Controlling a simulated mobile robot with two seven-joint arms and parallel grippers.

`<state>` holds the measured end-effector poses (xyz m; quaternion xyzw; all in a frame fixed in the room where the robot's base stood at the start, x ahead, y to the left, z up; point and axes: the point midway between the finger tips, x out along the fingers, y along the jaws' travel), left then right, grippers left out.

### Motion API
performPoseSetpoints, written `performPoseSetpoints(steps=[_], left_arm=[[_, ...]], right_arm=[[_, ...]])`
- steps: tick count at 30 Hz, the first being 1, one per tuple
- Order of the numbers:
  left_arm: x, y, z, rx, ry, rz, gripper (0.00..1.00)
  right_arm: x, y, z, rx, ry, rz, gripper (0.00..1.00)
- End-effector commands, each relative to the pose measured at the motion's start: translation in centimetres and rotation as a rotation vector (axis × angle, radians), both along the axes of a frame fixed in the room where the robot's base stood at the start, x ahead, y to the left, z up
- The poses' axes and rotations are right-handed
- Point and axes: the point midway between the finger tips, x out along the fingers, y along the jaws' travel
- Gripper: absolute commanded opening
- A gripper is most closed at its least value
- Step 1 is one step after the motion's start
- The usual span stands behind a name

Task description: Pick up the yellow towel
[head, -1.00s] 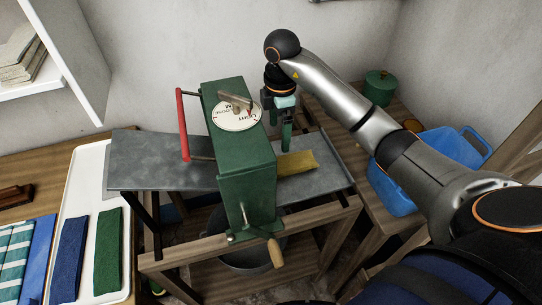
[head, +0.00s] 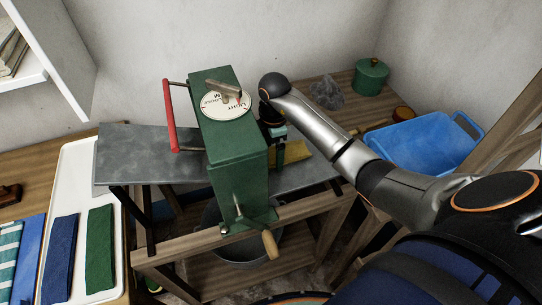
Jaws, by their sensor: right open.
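The yellow towel (head: 293,151) lies flat on the grey metal shelf on the right side of the green mangle (head: 235,163), and part of it is hidden behind my gripper and the mangle. My right gripper (head: 277,152) points down at the left part of the towel, close beside the mangle's right wall. It is open; its fingertips are partly hidden and I cannot tell whether they touch the towel. My left gripper is not in view.
The mangle has a red crank handle (head: 171,116) and a wooden-handled lever (head: 270,244). A white tray (head: 72,178) with folded cloths lies at left. A blue tub (head: 425,143) and a green pot (head: 370,76) stand at right.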

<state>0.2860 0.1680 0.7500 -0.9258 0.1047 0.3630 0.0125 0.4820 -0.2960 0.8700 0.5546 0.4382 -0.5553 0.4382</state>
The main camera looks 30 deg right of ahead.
Motion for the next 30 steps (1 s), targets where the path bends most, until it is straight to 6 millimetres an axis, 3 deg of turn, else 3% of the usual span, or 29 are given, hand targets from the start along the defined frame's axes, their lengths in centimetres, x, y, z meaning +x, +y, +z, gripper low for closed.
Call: performPoseSetpoints(steps=[7, 30], left_arm=[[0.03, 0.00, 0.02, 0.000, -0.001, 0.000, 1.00], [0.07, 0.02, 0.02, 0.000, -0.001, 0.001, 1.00]], right_arm=[[0.03, -0.01, -0.10, 0.000, -0.001, 0.000, 0.98], [0.03, -0.03, -0.04, 0.000, -0.001, -0.001, 0.11]])
